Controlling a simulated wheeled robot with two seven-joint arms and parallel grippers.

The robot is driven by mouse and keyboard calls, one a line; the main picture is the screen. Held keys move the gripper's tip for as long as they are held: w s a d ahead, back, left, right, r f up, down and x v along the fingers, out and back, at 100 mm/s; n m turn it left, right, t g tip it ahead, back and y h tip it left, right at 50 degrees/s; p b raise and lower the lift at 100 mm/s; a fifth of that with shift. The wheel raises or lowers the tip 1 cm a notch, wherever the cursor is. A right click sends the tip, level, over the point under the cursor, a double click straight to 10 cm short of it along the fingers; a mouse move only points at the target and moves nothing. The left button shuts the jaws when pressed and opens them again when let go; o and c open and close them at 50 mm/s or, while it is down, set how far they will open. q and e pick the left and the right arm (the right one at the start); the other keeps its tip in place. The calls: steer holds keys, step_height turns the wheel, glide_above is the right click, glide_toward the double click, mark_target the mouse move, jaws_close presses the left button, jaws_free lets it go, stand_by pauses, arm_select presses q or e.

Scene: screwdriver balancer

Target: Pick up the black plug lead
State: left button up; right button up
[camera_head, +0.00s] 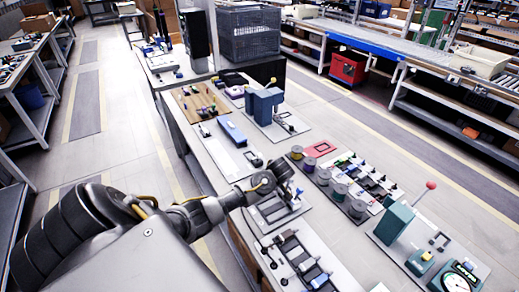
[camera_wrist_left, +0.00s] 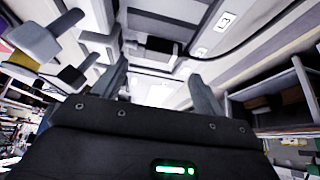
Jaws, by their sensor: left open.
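My left gripper (camera_head: 288,190) reaches in from the left over a grey fixture plate (camera_head: 270,215) on the bench. In the left wrist view its two fingers (camera_wrist_left: 160,88) stand apart, with nothing visibly held between them. A black block that looks like the plug (camera_wrist_left: 158,45) shows beyond the fingertips, apart from them. A dark curved line, perhaps its lead (camera_wrist_left: 245,50), runs from near it to the upper right. In the head view the gripper and wrist cover part of the plate, and I cannot pick out the plug there. My right gripper is not in view.
Several spools (camera_head: 340,192) stand right of the gripper. A green press with a red knob (camera_head: 395,222) and a round gauge (camera_head: 458,281) are at the right. A blue-grey fixture (camera_head: 263,103) stands behind. Another plate with dark parts (camera_head: 300,262) lies in front.

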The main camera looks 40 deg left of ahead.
arm_select(q)
steer(key=shift+w+f, duration=0.1)
steer(key=shift+f, duration=0.1)
steer(key=shift+a+f+p, duration=0.25)
steer(key=shift+f+p, duration=0.1)
steer(key=shift+p, duration=0.1)
steer(key=x, duration=0.4)
steer(key=shift+f+p, duration=0.15)
steer(key=shift+p, duration=0.25)
steer(key=c, duration=0.7)
